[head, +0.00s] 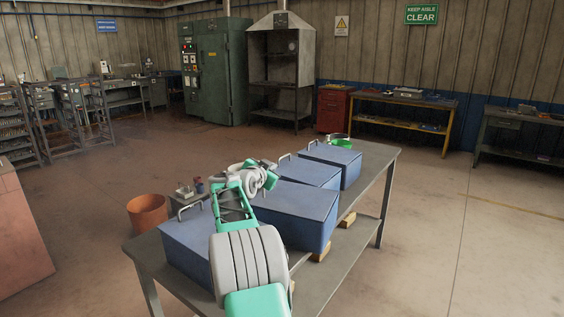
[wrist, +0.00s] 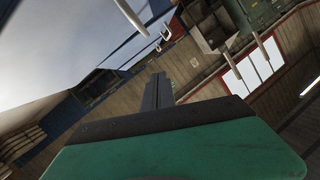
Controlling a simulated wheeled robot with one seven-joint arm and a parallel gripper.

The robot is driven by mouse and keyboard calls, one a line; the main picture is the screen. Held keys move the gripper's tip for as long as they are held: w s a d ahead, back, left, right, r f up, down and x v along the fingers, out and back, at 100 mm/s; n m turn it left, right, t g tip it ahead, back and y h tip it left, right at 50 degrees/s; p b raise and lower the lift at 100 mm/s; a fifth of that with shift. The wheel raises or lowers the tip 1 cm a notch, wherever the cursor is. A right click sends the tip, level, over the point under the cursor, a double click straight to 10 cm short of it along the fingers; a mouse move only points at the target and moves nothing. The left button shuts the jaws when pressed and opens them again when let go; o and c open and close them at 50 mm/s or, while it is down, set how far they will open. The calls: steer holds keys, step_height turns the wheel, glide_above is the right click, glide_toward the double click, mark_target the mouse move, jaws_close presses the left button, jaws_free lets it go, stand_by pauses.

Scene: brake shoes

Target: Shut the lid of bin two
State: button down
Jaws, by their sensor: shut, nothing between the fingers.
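Several blue lidded bins stand in a row on a grey table: a nearest bin (head: 188,246), a second bin (head: 298,208), a third bin (head: 308,171) and a farthest bin (head: 335,156). I see no numbers on them. Their tops look flat and down, though my arm covers part of the second bin, and its handle is hidden. My gripper (wrist: 158,92) is shut and empty. In the head view it is near the row's left side, around the second and third bins. A pale blue-grey surface (wrist: 75,35) with metal handles fills the wrist view's upper left.
The grey table (head: 368,160) has a lower shelf with wooden blocks. A green round item (head: 340,141) lies at its far end. An orange bucket (head: 147,214) stands on the floor at left. Open floor (head: 450,210) lies to the right.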

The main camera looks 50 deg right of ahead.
steer(key=n+b, duration=0.1)
steer(key=b, duration=0.1)
glide_above(268, 196)
step_height(268, 196, down, 4)
steer(key=shift+f, duration=0.1)
steer(key=shift+w+a+f+b, duration=0.1)
steer(key=shift+w+f+b, duration=0.1)
steer(key=shift+f, duration=0.25)
steer(key=shift+w+a+f+b, duration=0.1)
steer(key=shift+f+b, duration=0.05)
steer(key=shift+f, duration=0.3)
steer(key=shift+f, duration=0.15)
